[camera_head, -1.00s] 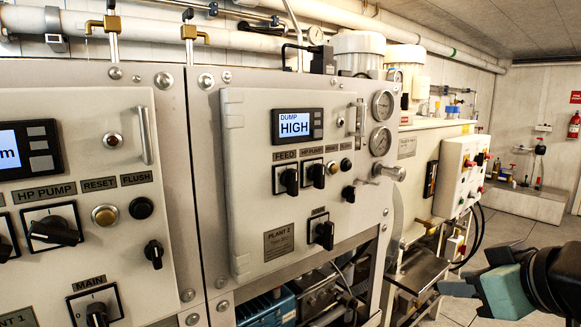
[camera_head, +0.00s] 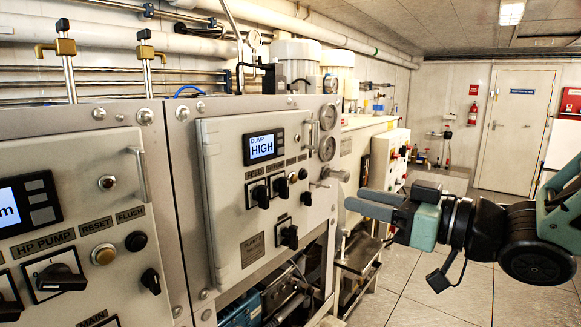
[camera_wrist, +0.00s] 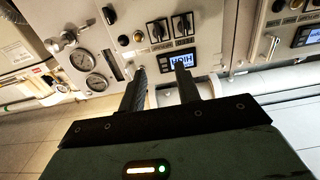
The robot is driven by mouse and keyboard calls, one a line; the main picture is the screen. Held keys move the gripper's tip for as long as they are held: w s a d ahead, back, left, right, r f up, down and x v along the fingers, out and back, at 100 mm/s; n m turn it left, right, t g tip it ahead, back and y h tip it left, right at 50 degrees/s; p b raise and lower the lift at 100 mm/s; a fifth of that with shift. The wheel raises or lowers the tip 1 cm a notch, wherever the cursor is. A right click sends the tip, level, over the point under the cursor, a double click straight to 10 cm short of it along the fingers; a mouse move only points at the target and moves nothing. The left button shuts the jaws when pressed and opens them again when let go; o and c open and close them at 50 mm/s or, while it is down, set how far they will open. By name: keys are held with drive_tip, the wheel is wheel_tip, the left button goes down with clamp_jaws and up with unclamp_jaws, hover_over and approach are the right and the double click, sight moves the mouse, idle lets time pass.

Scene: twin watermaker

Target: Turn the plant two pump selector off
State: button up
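The plant two panel (camera_head: 222,180) is an upright pale panel with a lit display (camera_head: 263,147) reading "DUMP HIGH". Below the display is the black FEED selector (camera_head: 260,195), with the black HP PUMP selector (camera_head: 281,188) to its right. Both handles look roughly upright; their position marks are too small to read. The wrist view shows the panel upside down, with the HP PUMP selector (camera_wrist: 158,31) left of the FEED selector (camera_wrist: 183,26). My gripper (camera_head: 355,198) is open and empty, to the right of the panel. Its fingers (camera_wrist: 161,75) are apart and touch neither selector.
A lower black MAIN knob (camera_head: 289,236) sits under the selectors. Gauges (camera_head: 327,117) and a metal valve fitting (camera_head: 336,174) project at the panel's right. The plant one panel (camera_head: 75,170) is at the left. Tiled floor (camera_head: 440,290) is open at the right.

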sight(288, 182)
drive_tip(key=p+x, duration=0.3)
drive_tip(key=x, duration=1.2)
clamp_jaws()
